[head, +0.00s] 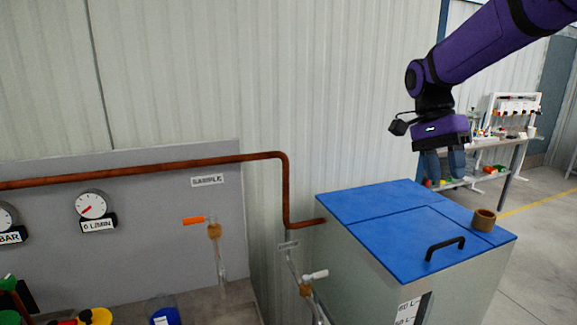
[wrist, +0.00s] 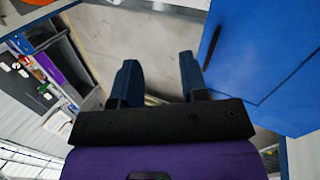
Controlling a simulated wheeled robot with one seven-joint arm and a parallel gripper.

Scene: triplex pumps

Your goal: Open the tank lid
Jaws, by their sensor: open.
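The tank (head: 400,283) is a grey box with a flat blue top. The lid (head: 405,240) is the blue panel at the front of that top, marked off by a seam, and it lies flat and shut. A black bar handle (head: 445,247) sits near its front edge. My gripper (head: 443,166) is in the air above and behind the tank, apart from it, open with its fingers pointing down. In the wrist view, nothing is between the fingers (wrist: 158,68). The blue lid (wrist: 262,50) and its handle (wrist: 212,46) show to the right of the fingers there.
A brown cup-like fitting (head: 484,220) stands on the tank top's right side. A copper pipe (head: 286,190) runs along the wall panel into the tank. A sample valve with an orange handle (head: 194,220) is at left. A workbench (head: 510,145) stands behind right. Floor is clear right of the tank.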

